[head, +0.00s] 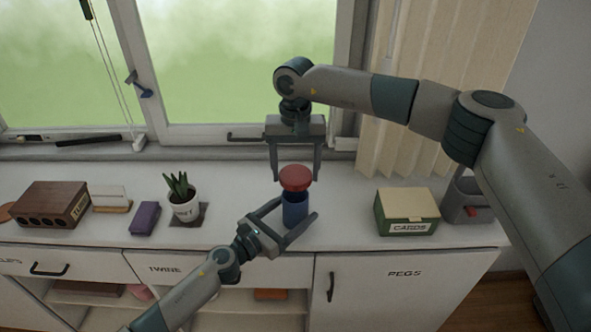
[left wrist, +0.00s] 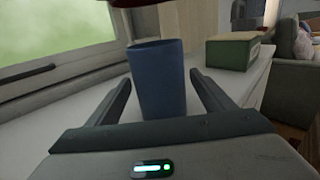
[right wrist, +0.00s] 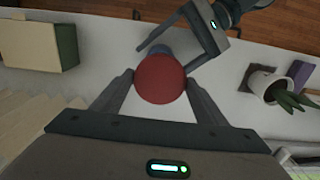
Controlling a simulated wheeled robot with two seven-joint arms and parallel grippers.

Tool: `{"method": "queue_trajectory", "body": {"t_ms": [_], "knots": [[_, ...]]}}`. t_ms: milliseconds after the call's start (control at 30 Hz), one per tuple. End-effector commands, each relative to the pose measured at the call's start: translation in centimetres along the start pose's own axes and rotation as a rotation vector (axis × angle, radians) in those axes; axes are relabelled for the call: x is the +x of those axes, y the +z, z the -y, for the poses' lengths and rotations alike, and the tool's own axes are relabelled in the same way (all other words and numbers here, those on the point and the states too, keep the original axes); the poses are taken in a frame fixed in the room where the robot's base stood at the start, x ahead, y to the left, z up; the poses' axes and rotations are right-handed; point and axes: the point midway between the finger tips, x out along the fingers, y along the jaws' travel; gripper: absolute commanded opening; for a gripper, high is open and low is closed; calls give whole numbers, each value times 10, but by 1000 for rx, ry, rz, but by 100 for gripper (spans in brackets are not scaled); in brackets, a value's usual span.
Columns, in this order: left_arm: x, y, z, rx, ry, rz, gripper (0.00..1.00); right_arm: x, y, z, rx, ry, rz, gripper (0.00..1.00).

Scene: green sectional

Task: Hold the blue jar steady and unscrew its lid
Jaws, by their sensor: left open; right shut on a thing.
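The blue jar (head: 295,209) stands upright on the white cabinet top. In the left wrist view the jar (left wrist: 161,82) stands between the open fingers of my left gripper (head: 290,219), with gaps at its sides. The red lid (head: 296,178) is above the jar, and the left wrist view shows a clear gap between the lid (left wrist: 128,3) and the jar's rim. My right gripper (head: 296,174) points down and is shut on the lid. In the right wrist view the lid (right wrist: 160,79) sits between its fingertips and hides most of the jar.
A potted plant (head: 184,207), a purple block (head: 145,218) and a brown box (head: 50,204) stand to the left. A green card box (head: 404,212) is to the right. The window sill (head: 230,151) runs behind. Bare cabinet top lies between jar and card box.

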Motion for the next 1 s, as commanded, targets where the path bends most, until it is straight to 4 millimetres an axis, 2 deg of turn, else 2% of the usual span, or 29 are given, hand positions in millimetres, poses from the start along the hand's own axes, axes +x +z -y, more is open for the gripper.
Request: {"method": "queue_trajectory", "body": {"t_ms": [267,700,833,1000], "knots": [[-24,-2,0,2,0,-1,75,4,0,0,0,0,0,39],[-97,-4,0,0,0,-2,75,20,0,0,0,0,0,39],[-111,-2,0,-1,0,-1,75,23,0,0,0,0,0,39],[-118,-1,0,-1,0,-1,75,24,0,0,0,0,0,39]]}}
